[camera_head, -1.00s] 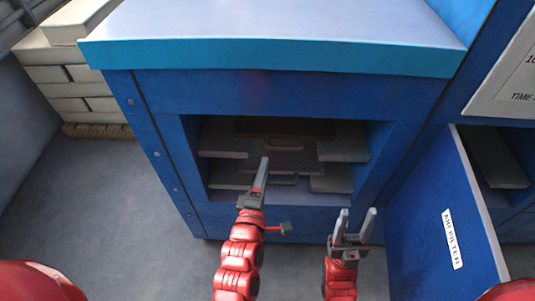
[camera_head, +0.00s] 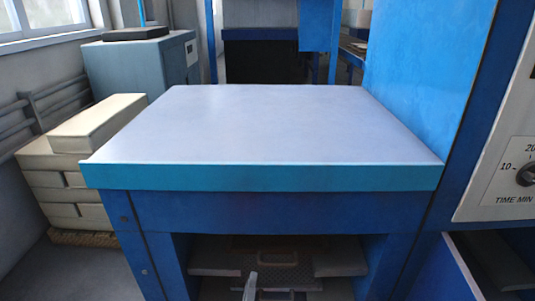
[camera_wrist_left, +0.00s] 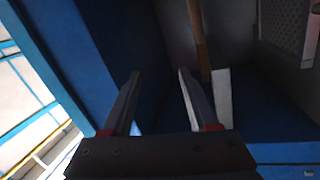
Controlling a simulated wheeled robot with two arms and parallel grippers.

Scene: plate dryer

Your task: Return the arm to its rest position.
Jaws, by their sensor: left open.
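My left gripper (camera_wrist_left: 158,95) is open in the left wrist view, its two fingers apart with nothing between them. It points into a dark blue interior of the plate dryer. In the head view only a grey fingertip of my left gripper (camera_head: 250,286) shows at the bottom edge, in front of the dryer's lower opening. My right gripper is not in the head view. The blue plate dryer (camera_head: 270,210) fills the middle, with a pale flat top (camera_head: 265,125).
Inside the opening are grey ledges (camera_head: 340,262) and a mesh tray with a handle (camera_head: 275,268). A control panel with a dial (camera_head: 515,172) is at the right. The dryer's top is clear.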

